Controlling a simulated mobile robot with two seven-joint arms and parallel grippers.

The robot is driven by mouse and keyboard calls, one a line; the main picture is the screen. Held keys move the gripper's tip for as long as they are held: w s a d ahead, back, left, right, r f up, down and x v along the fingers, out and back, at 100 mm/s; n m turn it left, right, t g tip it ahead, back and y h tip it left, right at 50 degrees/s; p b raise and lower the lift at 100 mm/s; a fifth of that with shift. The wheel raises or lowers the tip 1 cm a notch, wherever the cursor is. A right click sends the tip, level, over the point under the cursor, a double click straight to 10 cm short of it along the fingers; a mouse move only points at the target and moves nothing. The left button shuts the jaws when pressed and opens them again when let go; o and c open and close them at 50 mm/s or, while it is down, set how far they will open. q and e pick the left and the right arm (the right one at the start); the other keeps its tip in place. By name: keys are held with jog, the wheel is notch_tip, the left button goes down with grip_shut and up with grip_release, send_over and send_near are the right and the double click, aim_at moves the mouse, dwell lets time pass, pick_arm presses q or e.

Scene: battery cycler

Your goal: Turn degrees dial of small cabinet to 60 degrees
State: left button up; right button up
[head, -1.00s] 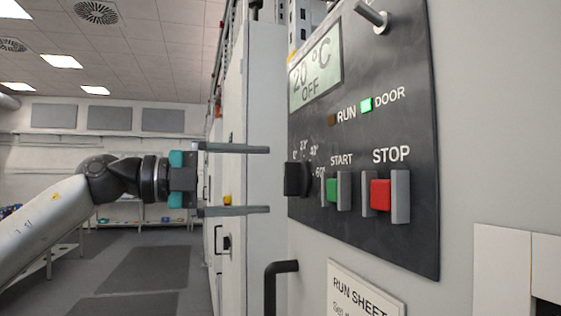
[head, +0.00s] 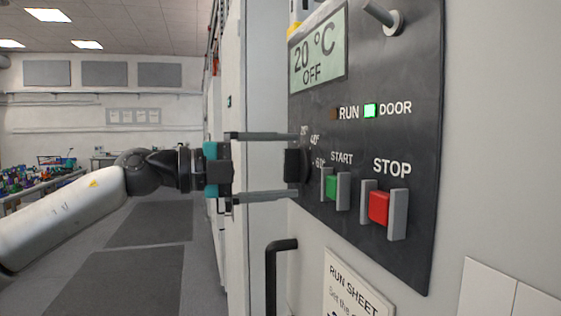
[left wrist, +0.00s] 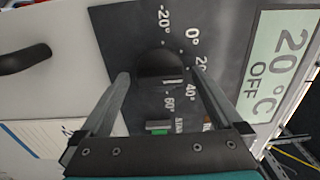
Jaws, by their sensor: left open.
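The degrees dial (head: 297,166) is a black knob on the dark control panel (head: 385,150), left of the START button. In the left wrist view the dial (left wrist: 160,64) shows between the fingers, with marks from -20° to 60° around it; its exact setting is hard to read. The display (head: 318,58) reads 20 °C and OFF. My left gripper (head: 292,166) is open, its fingers level, one above and one below the dial in the head view. In the left wrist view the gripper (left wrist: 159,74) has a visible gap on each side of the knob. My right gripper is out of view.
The green START button (head: 331,187) and red STOP button (head: 379,207) sit between guards right of the dial. A metal peg (head: 382,16) sticks out at the top. A black handle (head: 272,275) and a run sheet (head: 352,290) are below. Open floor lies left.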

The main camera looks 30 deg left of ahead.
pick_arm(q)
jog(key=shift+c, duration=0.2)
jog(key=c, duration=1.3)
jog(key=shift+c, duration=0.2)
jog(key=shift+m, duration=0.4)
jog(key=m, duration=0.3)
jog(key=shift+m, duration=0.3)
jog(key=m, duration=0.3)
jog(key=shift+m+b, duration=0.4)
jog(key=m, duration=0.4)
jog(key=shift+m+b, duration=0.55)
jog(key=shift+m, duration=1.55)
